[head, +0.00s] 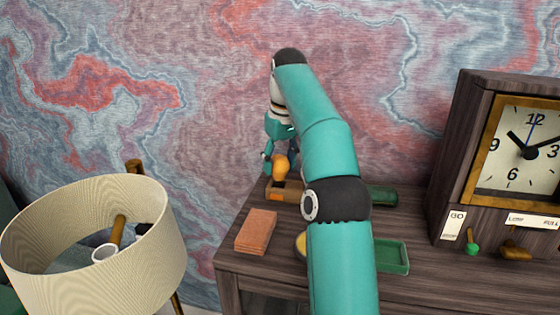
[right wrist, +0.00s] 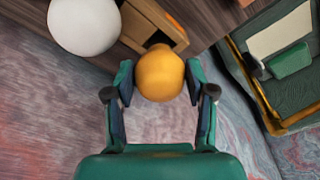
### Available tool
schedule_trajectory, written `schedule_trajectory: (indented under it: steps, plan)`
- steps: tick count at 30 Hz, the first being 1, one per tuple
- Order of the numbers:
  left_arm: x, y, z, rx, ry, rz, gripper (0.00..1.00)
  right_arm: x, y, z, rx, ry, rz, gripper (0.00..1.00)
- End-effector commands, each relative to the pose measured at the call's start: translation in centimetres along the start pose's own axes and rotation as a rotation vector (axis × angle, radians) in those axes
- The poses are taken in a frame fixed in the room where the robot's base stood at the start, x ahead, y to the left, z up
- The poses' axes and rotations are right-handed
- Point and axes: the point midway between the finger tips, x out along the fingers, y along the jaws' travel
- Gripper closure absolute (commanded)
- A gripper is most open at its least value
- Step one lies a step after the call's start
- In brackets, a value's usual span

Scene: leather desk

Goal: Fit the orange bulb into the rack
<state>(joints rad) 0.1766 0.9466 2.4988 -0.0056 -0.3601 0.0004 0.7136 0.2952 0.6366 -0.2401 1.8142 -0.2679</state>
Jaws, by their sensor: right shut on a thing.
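The orange bulb (head: 281,167) is held at the back left of the desk, above the wooden rack (head: 288,195). My right gripper (head: 279,156) comes down from above and is shut on the bulb. In the right wrist view the round bulb (right wrist: 160,73) sits between the two fingers. The rack (right wrist: 150,20) shows there just beyond the bulb, with a dark opening partly covered by it. I cannot tell whether the bulb's lower end touches the rack. My arm hides part of the rack in the head view. My left gripper is not in view.
A reddish-brown block (head: 256,231) lies at the desk's (head: 230,256) front left. A green tray (head: 392,256) is right of my arm. A clock cabinet (head: 468,150) stands at right, a lampshade (head: 150,240) at left. A white ball (right wrist: 84,25) shows beside the rack.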

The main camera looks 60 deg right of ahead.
Motion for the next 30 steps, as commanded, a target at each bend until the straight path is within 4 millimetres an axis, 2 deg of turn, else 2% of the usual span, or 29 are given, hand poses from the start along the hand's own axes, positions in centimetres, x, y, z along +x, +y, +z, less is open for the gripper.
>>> schedule_trajectory:
  steps: [14,15,20,30]
  plan:
    - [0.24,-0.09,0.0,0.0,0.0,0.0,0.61,0.31,0.02,0.07,0.001,0.0,0.0,0.77]
    - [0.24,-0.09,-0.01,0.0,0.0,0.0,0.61,0.31,0.02,0.07,0.001,0.0,0.0,0.44]
    - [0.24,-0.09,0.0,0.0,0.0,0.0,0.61,0.31,0.02,0.07,0.001,0.0,0.0,0.17]
    - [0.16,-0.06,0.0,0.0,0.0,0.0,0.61,0.24,0.04,0.07,0.001,-0.001,0.0,0.16]
